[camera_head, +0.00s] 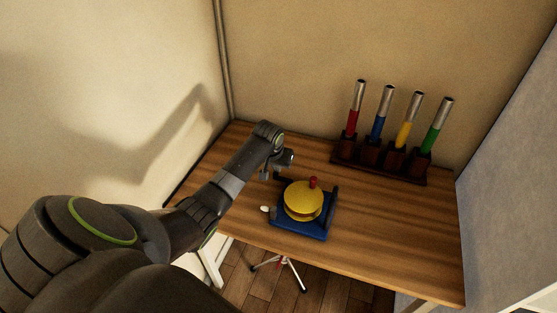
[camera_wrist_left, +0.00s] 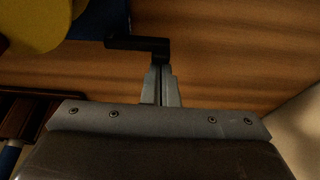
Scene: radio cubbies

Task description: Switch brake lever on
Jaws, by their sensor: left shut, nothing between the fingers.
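A device with a blue base (camera_head: 305,230), a yellow round body (camera_head: 303,202) and a red knob (camera_head: 313,182) sits on the table near its front left. A black lever (camera_wrist_left: 138,43) with a bent end sticks out from the blue base in the left wrist view. My left gripper (camera_wrist_left: 161,72) is shut and empty, its fingertips at the lever's bent end; I cannot tell if they touch. In the head view the left gripper (camera_head: 266,176) is beside the device's back left, partly hidden by its own wrist. The right gripper is not in view.
A dark rack (camera_head: 378,165) with several upright metal-topped handles in red, blue, yellow and green stands at the table's back. The wooden table (camera_head: 390,235) is clear to the device's right. Walls close in behind and at the right.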

